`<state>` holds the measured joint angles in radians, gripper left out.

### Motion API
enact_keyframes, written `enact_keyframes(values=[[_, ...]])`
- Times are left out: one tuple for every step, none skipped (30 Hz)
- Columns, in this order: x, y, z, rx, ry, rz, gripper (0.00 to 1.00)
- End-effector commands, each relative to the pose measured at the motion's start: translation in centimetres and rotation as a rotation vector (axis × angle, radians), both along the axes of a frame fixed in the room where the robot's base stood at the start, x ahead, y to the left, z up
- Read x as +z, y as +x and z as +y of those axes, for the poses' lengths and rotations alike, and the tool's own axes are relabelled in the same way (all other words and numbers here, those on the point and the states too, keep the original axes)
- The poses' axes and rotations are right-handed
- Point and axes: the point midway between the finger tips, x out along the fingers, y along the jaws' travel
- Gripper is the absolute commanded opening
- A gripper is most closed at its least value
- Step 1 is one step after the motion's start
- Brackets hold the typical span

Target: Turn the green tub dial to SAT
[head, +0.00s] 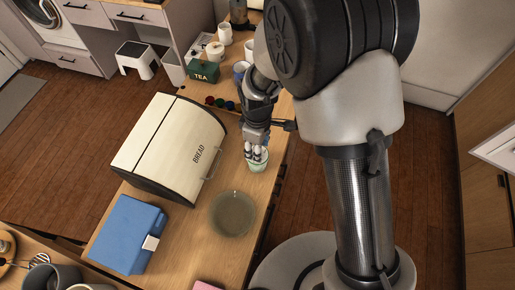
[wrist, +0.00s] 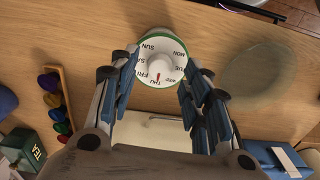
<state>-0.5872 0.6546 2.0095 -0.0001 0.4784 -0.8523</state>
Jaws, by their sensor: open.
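The green tub (head: 258,165) stands on the wooden counter, and its green rim (wrist: 184,44) shows in the wrist view around a white dial face. The dial has a white centre knob (wrist: 159,65) with a red mark that points at or close to THU. SUN, MON and FRI are readable around the face; SAT is not clearly legible. My gripper (head: 254,151) is right above the tub. In the wrist view its open fingers (wrist: 158,72) are spread on both sides of the dial, with nothing held between them.
A cream bread bin (head: 170,145) stands left of the tub. A glass plate (head: 233,214) and a blue box (head: 126,234) are nearer the front. A green tea box (head: 204,72), mugs and a rack of coloured capsules (wrist: 54,103) stand behind. The counter's right edge is close to the tub.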

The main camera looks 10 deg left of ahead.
Motion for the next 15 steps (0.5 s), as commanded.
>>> enact_keyframes(values=[[-0.60,-0.01,-0.01,0.000,-0.001,0.001,0.44],[-0.79,0.00,0.00,0.000,0.000,0.000,0.44],[-0.99,0.01,0.01,0.000,0.000,0.000,0.44],[-1.11,0.01,0.01,0.000,0.000,0.000,0.44],[-1.20,0.01,0.01,0.000,0.000,0.000,0.44],[-1.27,0.01,0.01,0.000,0.000,0.000,0.44],[-1.30,0.01,0.01,0.000,0.000,0.000,0.44],[-1.32,0.02,0.01,0.000,0.001,-0.001,0.44],[-1.31,0.01,0.01,0.000,0.001,-0.001,0.44],[-1.30,0.02,0.01,0.000,0.001,-0.001,0.44],[-1.30,0.02,0.02,0.000,0.001,-0.001,0.44],[-1.29,0.02,0.02,0.000,0.001,-0.001,0.44],[-1.29,0.02,0.01,0.000,0.001,-0.001,0.44],[-1.28,0.02,0.01,0.000,0.001,-0.001,0.42],[-1.28,0.02,0.01,0.000,0.001,-0.001,0.40]])
